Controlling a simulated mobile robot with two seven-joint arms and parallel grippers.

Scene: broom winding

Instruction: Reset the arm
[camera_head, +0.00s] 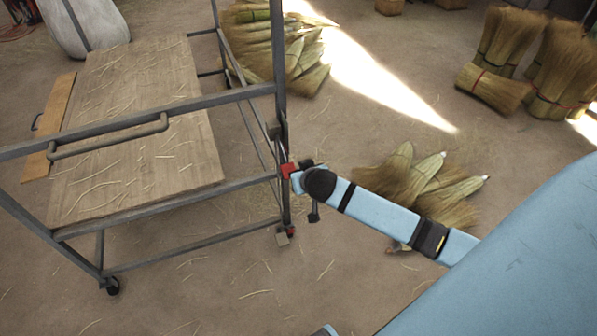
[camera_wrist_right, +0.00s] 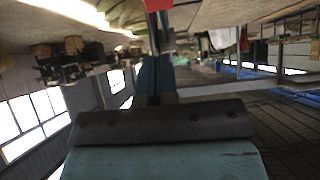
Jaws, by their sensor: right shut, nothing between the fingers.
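My right arm comes in from the right in the head view, light blue with black bands. Its gripper (camera_head: 291,170), with red and black parts, is small and overlaps the upright post of the metal cart (camera_head: 283,100). I cannot tell whether it touches the post. It is shut with nothing visible held. In the right wrist view, a red part and dark gripper parts show at the top centre. My left gripper is not in view.
The cart carries a straw-strewn wooden board (camera_head: 130,120). A broom bundle (camera_head: 425,185) lies on the floor behind my right arm, and a broom pile (camera_head: 290,50) lies behind the cart. More brooms (camera_head: 505,45) stand at upper right. The floor at lower centre is largely clear.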

